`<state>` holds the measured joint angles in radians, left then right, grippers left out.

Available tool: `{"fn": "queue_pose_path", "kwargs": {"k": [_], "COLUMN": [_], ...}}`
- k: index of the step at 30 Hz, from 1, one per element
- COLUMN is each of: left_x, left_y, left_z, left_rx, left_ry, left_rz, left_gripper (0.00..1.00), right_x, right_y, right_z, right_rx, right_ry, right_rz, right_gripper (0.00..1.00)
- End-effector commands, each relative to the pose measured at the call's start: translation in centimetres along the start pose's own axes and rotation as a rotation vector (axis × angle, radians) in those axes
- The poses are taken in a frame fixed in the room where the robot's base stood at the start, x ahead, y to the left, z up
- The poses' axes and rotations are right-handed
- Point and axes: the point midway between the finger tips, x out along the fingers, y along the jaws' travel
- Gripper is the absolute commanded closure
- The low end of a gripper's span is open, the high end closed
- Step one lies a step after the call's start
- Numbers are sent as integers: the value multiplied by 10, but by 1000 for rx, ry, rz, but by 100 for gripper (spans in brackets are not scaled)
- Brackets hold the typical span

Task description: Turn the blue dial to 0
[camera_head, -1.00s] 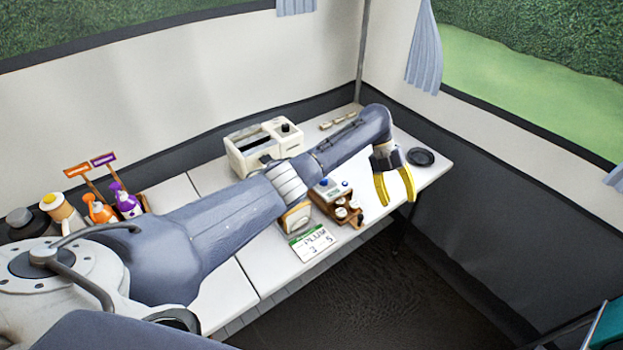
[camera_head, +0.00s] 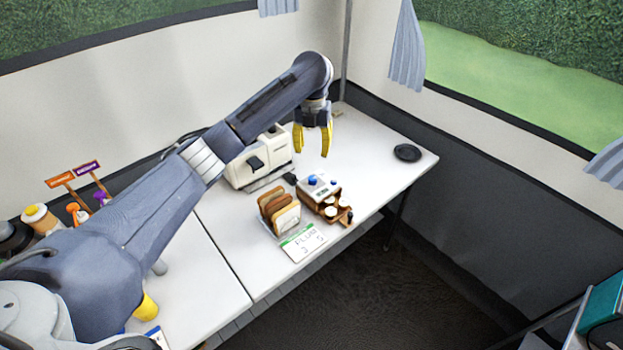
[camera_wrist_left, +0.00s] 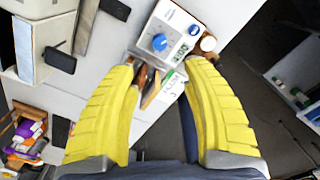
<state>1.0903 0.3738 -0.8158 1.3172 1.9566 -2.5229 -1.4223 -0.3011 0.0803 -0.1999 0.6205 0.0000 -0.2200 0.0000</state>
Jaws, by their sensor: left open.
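The blue dial (camera_head: 312,180) is on the top face of a small white device (camera_head: 322,189) on the table. In the left wrist view the dial (camera_wrist_left: 160,42) faces the camera, just beyond and between my fingertips, with a small display (camera_wrist_left: 181,51) beside it. The display's reading is too small to tell. My left gripper (camera_head: 312,150) points down above the device, open and empty, apart from the dial; its yellow fingers (camera_wrist_left: 160,65) are spread wide in the wrist view. My right gripper is not in view.
A white toaster (camera_head: 262,158) stands behind and left of the device. Bread slices in a rack (camera_head: 279,210), a wooden holder with white-topped jars (camera_head: 332,211) and a sign card (camera_head: 302,243) crowd around it. A black round plate (camera_head: 407,153) lies right; the table between is clear.

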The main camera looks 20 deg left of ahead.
Motion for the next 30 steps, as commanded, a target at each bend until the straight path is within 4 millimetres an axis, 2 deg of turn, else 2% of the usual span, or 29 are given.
{"fn": "queue_pose_path", "kwargs": {"k": [1,9,16,24,30], "left_x": [11,59,96,124,131], "left_y": [-2,-1,-1,0,0], "left_z": [-1,-2,-1,-1,0], "left_rx": [0,-2,-3,-2,-1], "left_ry": [5,5,5,4,2], "left_rz": [-3,-3,-2,-1,-1], "left_gripper": [52,52,52,52,52], "right_x": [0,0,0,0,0], "right_y": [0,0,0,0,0], "right_z": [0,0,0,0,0], "right_rx": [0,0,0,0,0], "right_ry": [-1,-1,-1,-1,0], "right_rz": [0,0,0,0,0], "right_gripper": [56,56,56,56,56]}}
